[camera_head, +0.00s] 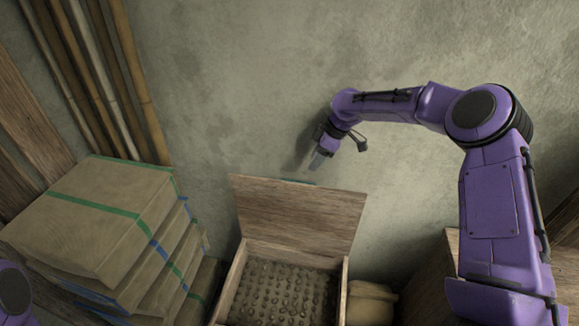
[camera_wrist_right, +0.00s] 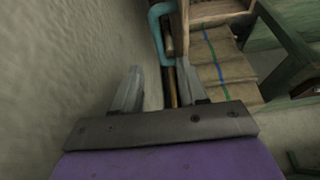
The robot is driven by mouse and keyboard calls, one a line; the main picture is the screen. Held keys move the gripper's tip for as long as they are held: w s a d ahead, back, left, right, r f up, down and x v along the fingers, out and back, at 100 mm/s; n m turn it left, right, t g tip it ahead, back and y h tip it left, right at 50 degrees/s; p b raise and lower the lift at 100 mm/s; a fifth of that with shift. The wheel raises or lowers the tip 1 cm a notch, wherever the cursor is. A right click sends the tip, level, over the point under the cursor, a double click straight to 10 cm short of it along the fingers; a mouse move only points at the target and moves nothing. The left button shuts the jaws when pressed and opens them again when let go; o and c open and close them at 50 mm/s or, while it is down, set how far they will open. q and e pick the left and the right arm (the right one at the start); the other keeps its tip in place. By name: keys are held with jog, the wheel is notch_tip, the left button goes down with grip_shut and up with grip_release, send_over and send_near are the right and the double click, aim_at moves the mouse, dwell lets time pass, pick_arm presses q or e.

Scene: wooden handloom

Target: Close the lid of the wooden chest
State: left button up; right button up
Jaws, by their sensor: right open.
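The wooden chest (camera_head: 228,291) stands at the bottom middle of the head view, with its lid (camera_head: 298,213) raised and leaning back toward the wall. Its inside shows rows of small round lumps. My right gripper (camera_head: 317,161) is above the lid's top edge, close to the wall, pointing down and apart from the lid as far as I can see. In the right wrist view its two fingers (camera_wrist_right: 160,90) are spread with nothing between them. Brown wood (camera_wrist_right: 215,12) shows at the top there; I cannot tell whether it is the chest. My left gripper is out of view.
A stack of tan packages (camera_head: 90,215) with green and blue bands stands left of the chest; it also shows in the right wrist view (camera_wrist_right: 218,62). Bamboo poles (camera_head: 95,80) lean at the back left. A tan sack (camera_head: 370,303) sits right of the chest. The wall (camera_head: 230,80) is close behind.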

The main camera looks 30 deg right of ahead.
jog(key=p+x, duration=0.1)
jog(key=x, duration=0.4)
jog(key=shift+a+f, duration=0.15)
jog(key=shift+a, duration=0.1)
jog(key=x, duration=0.2)
jog(key=w+p+x, duration=0.1)
jog(key=x, duration=0.1)
jog(key=shift+a+f, duration=0.1)
jog(key=shift+f, duration=0.25)
jog(key=shift+s, duration=0.2)
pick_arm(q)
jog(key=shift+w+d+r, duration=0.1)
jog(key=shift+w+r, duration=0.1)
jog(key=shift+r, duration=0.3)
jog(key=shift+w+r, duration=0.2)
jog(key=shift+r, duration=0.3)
pick_arm(e)
jog(key=shift+w, duration=0.1)
grip_shut()
